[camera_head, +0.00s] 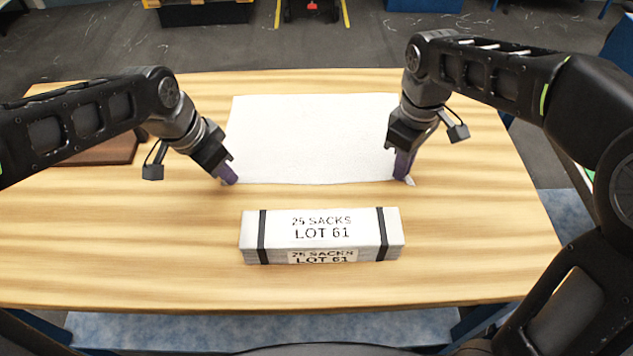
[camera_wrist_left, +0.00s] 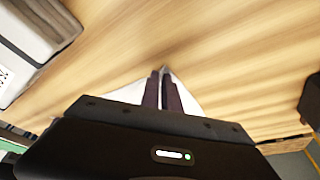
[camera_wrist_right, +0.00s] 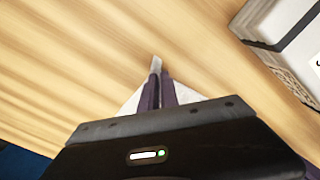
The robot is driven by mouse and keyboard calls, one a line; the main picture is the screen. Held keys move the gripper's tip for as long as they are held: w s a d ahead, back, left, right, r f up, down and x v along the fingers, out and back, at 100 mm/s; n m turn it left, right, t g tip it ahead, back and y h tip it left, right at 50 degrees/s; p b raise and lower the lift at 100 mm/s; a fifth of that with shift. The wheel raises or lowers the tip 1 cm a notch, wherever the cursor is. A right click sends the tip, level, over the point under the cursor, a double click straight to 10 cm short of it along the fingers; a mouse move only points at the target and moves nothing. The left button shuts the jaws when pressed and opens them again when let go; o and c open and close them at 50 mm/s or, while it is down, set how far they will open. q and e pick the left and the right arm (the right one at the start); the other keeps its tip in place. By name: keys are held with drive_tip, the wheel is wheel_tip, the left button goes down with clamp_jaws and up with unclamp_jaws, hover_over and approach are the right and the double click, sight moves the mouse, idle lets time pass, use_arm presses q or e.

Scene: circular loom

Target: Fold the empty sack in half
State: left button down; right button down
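The empty sack (camera_head: 310,135) is a flat white sheet lying on the wooden table (camera_head: 130,230), its long near edge towards me. My left gripper (camera_head: 230,181) is at its near left corner and my right gripper (camera_head: 405,177) is at its near right corner. In the left wrist view the purple fingers (camera_wrist_left: 165,78) are close together over the sack's white corner (camera_wrist_left: 128,93). In the right wrist view the fingers (camera_wrist_right: 157,75) are close together, with a bit of white sack at their tips. Both grippers look shut on the sack's corners.
A strapped white bundle (camera_head: 320,235) marked "25 SACKS LOT 61" lies in front of the sack, with bare table between them. A brown board (camera_head: 100,150) lies at the left, partly behind my left arm. Bare table lies on either side.

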use_arm(q)
drive_tip(key=shift+a, duration=0.1)
idle(0.7)
